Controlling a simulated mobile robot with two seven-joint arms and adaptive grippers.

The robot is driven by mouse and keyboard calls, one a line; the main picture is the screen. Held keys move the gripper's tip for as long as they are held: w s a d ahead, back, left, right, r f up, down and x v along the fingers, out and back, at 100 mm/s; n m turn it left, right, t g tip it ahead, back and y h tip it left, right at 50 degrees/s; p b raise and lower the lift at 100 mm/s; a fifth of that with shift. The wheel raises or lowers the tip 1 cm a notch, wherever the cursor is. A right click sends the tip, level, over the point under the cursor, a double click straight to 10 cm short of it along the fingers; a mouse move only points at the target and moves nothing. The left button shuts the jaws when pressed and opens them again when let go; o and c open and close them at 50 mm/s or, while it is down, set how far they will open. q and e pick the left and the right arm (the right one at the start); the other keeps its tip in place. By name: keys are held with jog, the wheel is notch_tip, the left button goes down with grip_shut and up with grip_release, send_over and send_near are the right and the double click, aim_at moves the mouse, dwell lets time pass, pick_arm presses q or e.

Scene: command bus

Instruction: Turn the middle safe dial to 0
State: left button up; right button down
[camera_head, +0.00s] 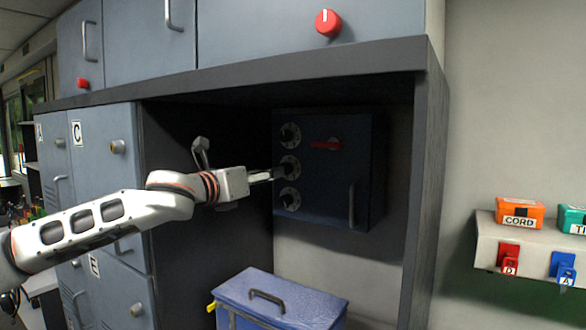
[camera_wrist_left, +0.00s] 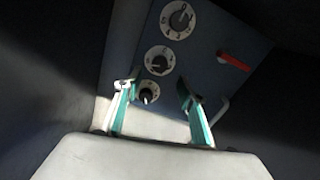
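The middle dial (camera_head: 290,165) is partly covered by my left gripper (camera_head: 272,174) in the head view. In the left wrist view, the middle dial (camera_wrist_left: 160,60) shows beyond the fingertips, with the top dial (camera_wrist_left: 178,20) above and the bottom dial (camera_wrist_left: 147,93) below. My left gripper (camera_wrist_left: 155,92) is open there, its fingers apart with nothing held. I cannot tell whether it touches a dial. My right gripper is not in view.
The safe has a red handle (camera_head: 326,145) and a grey pull bar (camera_head: 351,203). The recess side panel (camera_head: 428,200) stands to the right. A blue lidded box (camera_head: 310,297) is below. A shelf with an orange CORD box (camera_head: 520,211) is at far right.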

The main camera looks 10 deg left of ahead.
aim_at(287, 168)
pick_arm(q)
jog(key=p+x, duration=0.1)
jog(key=x, duration=0.6)
jog(key=shift+w, duration=0.3)
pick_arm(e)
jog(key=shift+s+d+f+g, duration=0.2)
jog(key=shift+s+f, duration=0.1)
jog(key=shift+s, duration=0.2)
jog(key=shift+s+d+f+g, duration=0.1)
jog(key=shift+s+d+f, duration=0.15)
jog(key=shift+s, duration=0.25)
pick_arm(q)
jog(key=shift+r, duration=0.1)
jog(key=c, duration=1.1)
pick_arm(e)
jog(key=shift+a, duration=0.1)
